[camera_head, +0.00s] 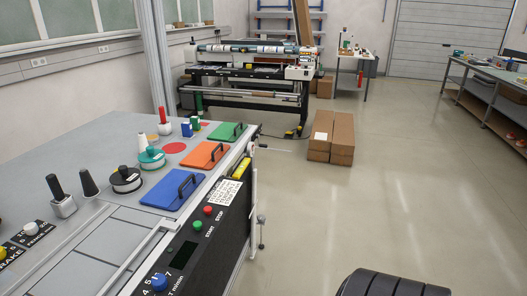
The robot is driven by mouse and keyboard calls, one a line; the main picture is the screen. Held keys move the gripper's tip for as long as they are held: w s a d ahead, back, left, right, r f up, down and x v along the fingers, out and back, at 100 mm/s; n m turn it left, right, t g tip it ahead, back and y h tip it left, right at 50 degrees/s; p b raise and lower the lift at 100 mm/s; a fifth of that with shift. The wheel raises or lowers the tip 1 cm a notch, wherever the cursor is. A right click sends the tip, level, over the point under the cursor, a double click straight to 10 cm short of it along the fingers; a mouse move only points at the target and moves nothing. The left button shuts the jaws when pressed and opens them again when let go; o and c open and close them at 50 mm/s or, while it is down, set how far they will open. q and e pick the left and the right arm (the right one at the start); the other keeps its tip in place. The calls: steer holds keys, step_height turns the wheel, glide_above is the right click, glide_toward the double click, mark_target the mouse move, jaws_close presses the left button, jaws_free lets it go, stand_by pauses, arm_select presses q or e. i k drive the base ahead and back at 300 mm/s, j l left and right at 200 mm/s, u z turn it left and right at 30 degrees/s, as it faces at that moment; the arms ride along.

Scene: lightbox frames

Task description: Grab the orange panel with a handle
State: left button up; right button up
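The orange panel (201,155) lies flat on the grey machine table, near its right edge. It has a black bar handle (218,152) on its right part. It sits between a blue panel (163,195) on the near side and a green panel (223,130) on the far side, both with similar black handles. Nothing covers the orange panel. Neither of my grippers shows in the head view.
A black control box (228,233) with buttons fronts the grey table (60,160). Spools (126,181), cones and knobs stand left of the panels. Cardboard boxes (342,140) stand on the floor beyond. The floor (400,200) right of the table is mostly clear.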

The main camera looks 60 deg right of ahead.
mark_target(206, 155)
steer(key=z, duration=1.35)
steer(key=i+l+u, duration=0.1)
steer(key=i+l, duration=0.3)
steer(key=l, duration=0.25)
steer(key=i+l+u, duration=0.25)
steer(key=i+l, duration=0.15)
steer(key=l, duration=0.25)
steer(key=i+l+u, duration=0.1)
steer(key=l, duration=0.25)
steer(key=i+l, duration=0.25)
steer(key=i+l+u, duration=0.15)
steer(key=l, duration=0.35)
steer(key=i+l+u, duration=0.1)
steer(key=l, duration=0.25)
steer(key=i, duration=0.05)
